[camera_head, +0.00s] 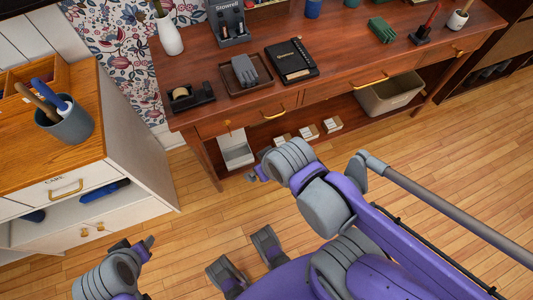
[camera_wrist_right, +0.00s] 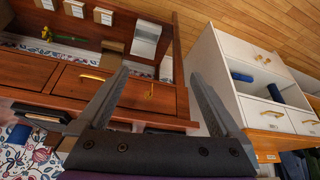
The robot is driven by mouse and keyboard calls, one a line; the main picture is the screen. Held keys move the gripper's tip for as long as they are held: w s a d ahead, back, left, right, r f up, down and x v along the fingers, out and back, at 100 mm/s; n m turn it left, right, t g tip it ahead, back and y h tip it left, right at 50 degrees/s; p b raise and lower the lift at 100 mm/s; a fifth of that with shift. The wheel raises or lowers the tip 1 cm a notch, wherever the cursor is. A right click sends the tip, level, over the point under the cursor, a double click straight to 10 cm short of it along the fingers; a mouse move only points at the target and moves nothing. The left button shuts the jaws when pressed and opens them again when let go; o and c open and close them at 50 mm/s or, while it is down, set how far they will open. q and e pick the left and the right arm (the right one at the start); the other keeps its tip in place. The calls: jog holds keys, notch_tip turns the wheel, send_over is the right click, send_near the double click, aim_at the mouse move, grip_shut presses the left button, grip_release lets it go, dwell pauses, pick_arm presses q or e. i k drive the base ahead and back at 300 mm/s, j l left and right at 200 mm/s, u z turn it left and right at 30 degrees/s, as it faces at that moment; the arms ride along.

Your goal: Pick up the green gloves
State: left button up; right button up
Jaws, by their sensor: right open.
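The green gloves (camera_head: 382,30) lie as a small flat bundle on the brown desk, toward its back right in the head view. My right gripper is open and empty in the right wrist view (camera_wrist_right: 158,80), its two fingers spread apart. In the head view the right gripper (camera_head: 252,176) is partly hidden by its own wrist, low in front of the desk's left part, well apart from the gloves. My left gripper (camera_head: 136,245) is at the lower left above the floor; its jaw opening is unclear.
The desk (camera_head: 352,58) also holds a grey glove-like bundle (camera_head: 245,70) in a tray, a black notebook (camera_head: 291,60), a tape dispenser (camera_head: 190,96) and a red-handled tool (camera_head: 428,22). A bin (camera_head: 390,95) stands on the lower shelf. A white cabinet (camera_head: 125,135) stands left. Floor right is clear.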

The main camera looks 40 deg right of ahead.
aim_at(379, 27)
jog(key=z, duration=2.15)
